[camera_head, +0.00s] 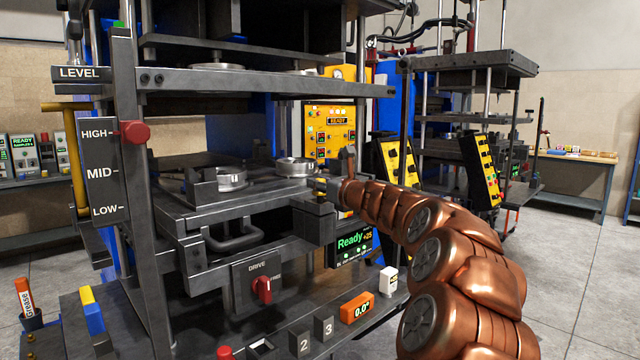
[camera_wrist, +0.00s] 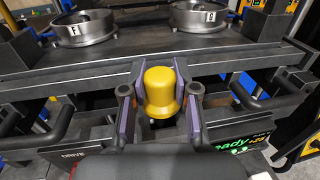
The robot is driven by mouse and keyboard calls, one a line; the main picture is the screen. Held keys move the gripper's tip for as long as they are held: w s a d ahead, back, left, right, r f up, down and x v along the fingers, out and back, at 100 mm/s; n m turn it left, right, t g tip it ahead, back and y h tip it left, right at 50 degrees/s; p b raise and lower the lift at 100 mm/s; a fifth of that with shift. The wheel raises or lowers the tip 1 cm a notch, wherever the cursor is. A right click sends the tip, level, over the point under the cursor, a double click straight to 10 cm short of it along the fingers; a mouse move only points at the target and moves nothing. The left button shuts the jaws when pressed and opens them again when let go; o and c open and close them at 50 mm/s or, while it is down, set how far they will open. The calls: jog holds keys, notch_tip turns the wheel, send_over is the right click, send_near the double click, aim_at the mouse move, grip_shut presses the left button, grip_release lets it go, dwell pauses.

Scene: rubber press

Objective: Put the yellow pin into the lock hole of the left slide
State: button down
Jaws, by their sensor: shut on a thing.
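My gripper (camera_wrist: 158,95) is shut on the yellow pin (camera_wrist: 160,84), with purple-lined fingers on both sides of its rounded head. The pin is upright in front of the press table's edge. Dark parts show below its collar, and I cannot tell whether its shank is in a hole. In the head view my gripper (camera_head: 326,186) is at the front right corner of the dark slide table (camera_head: 190,208), just above a dark block (camera_head: 314,220). The pin is not clearly visible there. The lock hole is not visible in either view.
Two round metal moulds, one (camera_head: 231,179) at left and one (camera_head: 297,168) at right, sit on the table. A dark handle (camera_head: 232,242) juts out in front, above the red drive knob (camera_head: 262,290). The Ready display (camera_head: 353,242) is below my gripper. A second press (camera_head: 470,80) stands behind.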

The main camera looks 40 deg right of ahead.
jog(key=shift+f+b, duration=0.3)
jog(key=shift+f, duration=0.35)
dwell(0.4)
jog(key=c, duration=0.8)
grip_release()
jog(key=shift+s, duration=0.1)
jog(key=s+a, duration=0.2)
jog(key=s, duration=0.9)
jog(key=shift+s, duration=0.35)
jog(key=shift+a, duration=0.1)
